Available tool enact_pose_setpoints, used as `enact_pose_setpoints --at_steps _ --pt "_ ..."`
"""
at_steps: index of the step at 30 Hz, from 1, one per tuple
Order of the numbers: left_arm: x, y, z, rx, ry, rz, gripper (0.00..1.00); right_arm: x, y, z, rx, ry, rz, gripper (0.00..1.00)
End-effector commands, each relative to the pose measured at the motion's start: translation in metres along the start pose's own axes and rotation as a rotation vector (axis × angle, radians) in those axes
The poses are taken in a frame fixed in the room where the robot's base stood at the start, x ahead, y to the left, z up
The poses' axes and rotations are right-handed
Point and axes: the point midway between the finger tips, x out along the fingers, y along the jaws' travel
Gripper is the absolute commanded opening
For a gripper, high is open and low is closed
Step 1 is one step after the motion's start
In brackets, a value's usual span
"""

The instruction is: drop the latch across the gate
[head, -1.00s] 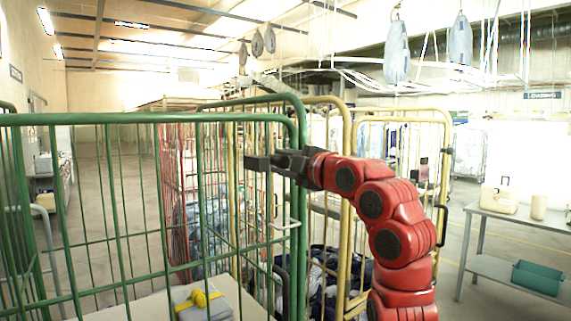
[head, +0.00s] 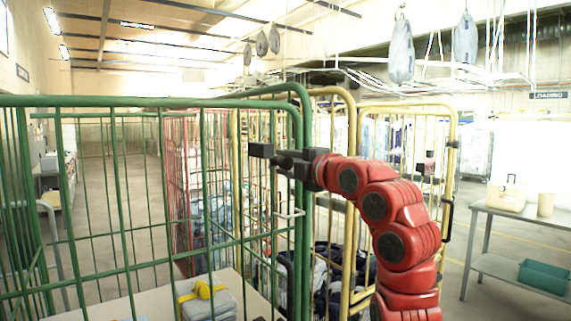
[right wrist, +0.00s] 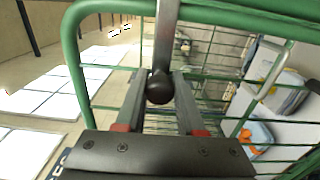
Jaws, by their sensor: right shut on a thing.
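The green wire gate (head: 150,102) of a roll cage spans the left and middle of the head view. Its tubing (right wrist: 74,62) also curves through the right wrist view. The latch, a grey metal bar with a dark round knob (right wrist: 160,88), comes down from the top of the right wrist view. My right gripper (head: 268,154) is beside the gate's upper right corner. In the right wrist view its two fingers (right wrist: 164,80) are closed on the latch at the knob. The latch is hard to make out in the head view. My left gripper is out of sight.
A pale bracket (head: 290,214) sits on the gate's right upright. Folded grey cloth with a yellow strap (head: 207,297) lies on a pale surface inside the cage. Yellow (head: 452,150) and red cages stand behind. A grey table (head: 495,210) stands at the right.

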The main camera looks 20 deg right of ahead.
Motion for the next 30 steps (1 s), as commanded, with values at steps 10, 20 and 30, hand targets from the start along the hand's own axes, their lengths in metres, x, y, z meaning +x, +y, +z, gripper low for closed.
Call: enact_pose_setpoints --at_steps 10,20,30 --pt "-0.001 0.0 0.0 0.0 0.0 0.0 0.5 0.001 -0.003 0.0 0.002 0.002 -0.006 0.68" --pt "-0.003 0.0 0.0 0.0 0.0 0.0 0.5 -0.007 -0.003 0.001 0.002 0.001 -0.004 0.68" --pt "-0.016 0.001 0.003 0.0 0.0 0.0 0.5 -0.086 -0.003 0.003 -0.002 -0.005 -0.001 0.68"
